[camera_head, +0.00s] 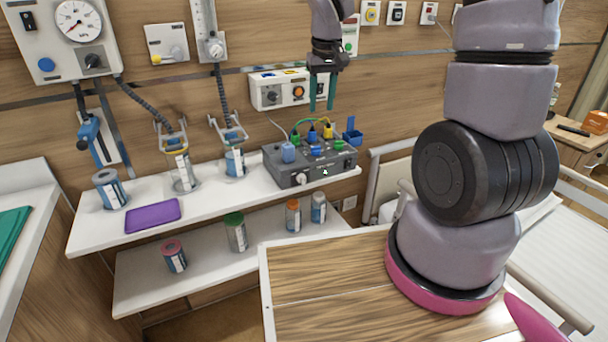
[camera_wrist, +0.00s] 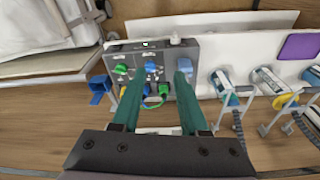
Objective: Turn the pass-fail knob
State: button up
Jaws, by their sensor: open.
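A dark grey tester box (camera_head: 285,172) stands on the upper wall shelf, with coloured plugs and leads on top. Its front carries a pale knob (camera_head: 302,178) and a small green-lit display (camera_head: 325,172). In the wrist view the box (camera_wrist: 205,60) lies beyond my fingertips, and the pale knob (camera_wrist: 175,41) sticks out from its far edge. No pass-fail lettering is readable, so I cannot tell for certain which knob bears that name. My gripper (camera_head: 321,108), with teal fingers, is open and empty, pointing down above the back of the box. It also shows in the wrist view (camera_wrist: 159,76).
A white wall unit (camera_head: 280,80) with knobs is close behind my gripper. A blue open holder (camera_head: 352,136) stands at the box's right rear. Canisters in wall holders and a purple tray (camera_head: 152,215) occupy the shelf to the left. A bed rail is to the right.

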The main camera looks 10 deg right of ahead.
jog(key=n+g, duration=0.2)
send_over(304, 178)
notch_tip(304, 178, down, 12)
notch_tip(304, 178, down, 11)
jog(key=shift+w+f, duration=0.1)
grip_shut()
